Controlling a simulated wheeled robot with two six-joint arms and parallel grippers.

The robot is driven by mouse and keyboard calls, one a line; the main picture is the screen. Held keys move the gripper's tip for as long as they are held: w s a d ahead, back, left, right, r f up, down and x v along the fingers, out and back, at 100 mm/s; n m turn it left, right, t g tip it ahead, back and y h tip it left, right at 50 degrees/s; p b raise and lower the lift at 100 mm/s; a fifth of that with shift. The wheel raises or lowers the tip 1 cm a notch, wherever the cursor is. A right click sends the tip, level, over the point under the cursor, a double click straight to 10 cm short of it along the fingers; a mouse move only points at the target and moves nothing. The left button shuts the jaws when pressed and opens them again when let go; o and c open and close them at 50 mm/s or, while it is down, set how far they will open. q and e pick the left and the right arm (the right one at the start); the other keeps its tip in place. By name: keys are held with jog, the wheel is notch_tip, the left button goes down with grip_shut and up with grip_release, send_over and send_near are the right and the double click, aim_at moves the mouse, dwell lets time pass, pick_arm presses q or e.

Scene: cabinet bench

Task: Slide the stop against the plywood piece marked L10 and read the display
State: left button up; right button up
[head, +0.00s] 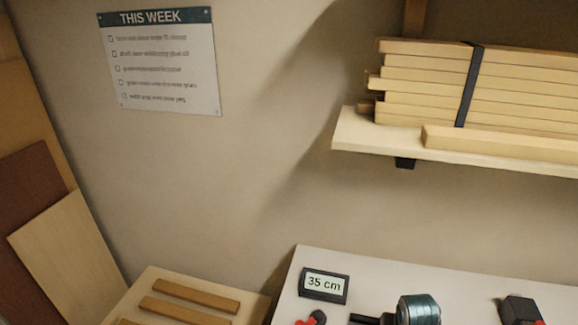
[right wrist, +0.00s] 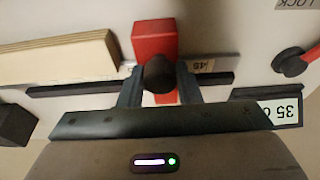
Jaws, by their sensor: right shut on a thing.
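The display (head: 324,284) reads 35 cm in the head view; part of it also shows in the right wrist view (right wrist: 284,111). In that view my right gripper (right wrist: 158,92) is shut on the stop (right wrist: 155,40), a red block with a dark round knob. The light plywood piece (right wrist: 55,60) lies to the left of the stop. A narrow gap seems to show between its end and the red block. No L10 mark is readable on it here. My left gripper is not in view.
A red lever with a dark knob (right wrist: 290,62) sits near a LOCK label (right wrist: 296,4). A dark block (right wrist: 14,125) is at the left. In the head view, strapped boards (head: 420,85) lie on a shelf (head: 355,140) above the bench, and strips (head: 195,294) lie at lower left.

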jog(key=shift+s+d, duration=0.2)
jog(key=shift+d, duration=0.6)
jog(key=shift+s+d, duration=0.2)
jog(key=shift+d, duration=0.55)
jog(key=o, duration=0.8)
jog(key=shift+r, duration=0.1)
notch_tip(320, 180, up, 9)
